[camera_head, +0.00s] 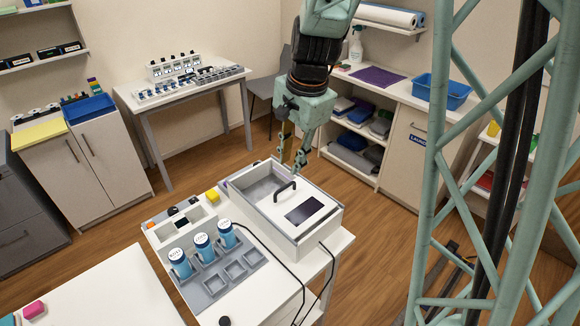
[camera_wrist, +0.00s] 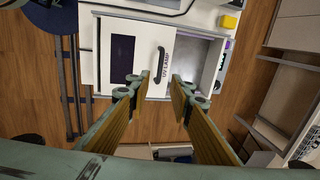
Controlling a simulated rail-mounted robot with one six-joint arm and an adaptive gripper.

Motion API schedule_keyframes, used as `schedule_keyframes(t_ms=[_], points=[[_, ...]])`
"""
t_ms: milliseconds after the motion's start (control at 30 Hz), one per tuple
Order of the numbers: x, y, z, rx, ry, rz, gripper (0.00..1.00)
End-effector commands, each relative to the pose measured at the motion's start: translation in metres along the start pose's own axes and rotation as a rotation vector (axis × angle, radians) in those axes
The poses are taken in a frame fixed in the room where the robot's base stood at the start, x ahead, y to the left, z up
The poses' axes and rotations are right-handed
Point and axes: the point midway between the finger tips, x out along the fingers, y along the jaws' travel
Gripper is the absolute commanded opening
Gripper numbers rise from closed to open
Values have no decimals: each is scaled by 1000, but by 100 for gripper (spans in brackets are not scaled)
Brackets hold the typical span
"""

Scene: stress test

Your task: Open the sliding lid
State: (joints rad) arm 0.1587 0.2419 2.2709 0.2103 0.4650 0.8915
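The white box (camera_head: 318,238) stands on a small white table. Its white sliding lid (camera_head: 268,206) has a black arched handle (camera_head: 285,190) and a dark window (camera_head: 304,213). The lid covers part of the top; the grey interior (camera_head: 262,187) shows through the uncovered end. In the wrist view, the lid (camera_wrist: 142,35) lies left, with its handle (camera_wrist: 160,62) near the edge beside the opening (camera_wrist: 190,62). My gripper (camera_head: 292,166) hangs above the box near the handle. In the wrist view, my gripper (camera_wrist: 160,88) has its fingers apart with nothing between them; the handle appears just beyond the fingertips.
A grey rack (camera_head: 218,280) with several blue-labelled jars and empty slots lies left of the box. A yellow block (camera_head: 212,196) sits by the box's corner. Dark cables (camera_head: 272,252) run over the table's front.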

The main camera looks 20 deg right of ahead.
Motion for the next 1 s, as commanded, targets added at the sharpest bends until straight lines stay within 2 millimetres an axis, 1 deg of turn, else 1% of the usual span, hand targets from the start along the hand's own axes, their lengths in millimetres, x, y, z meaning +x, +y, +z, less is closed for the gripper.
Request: schedule_keyframes(t_ms=[100, 333, 1000], points=[[-11, -1, 0, -1, 0, -2, 20], [-22, 0, 0, -1, 0, 0, 20], [-24, 0, 0, -1, 0, 0, 20]])
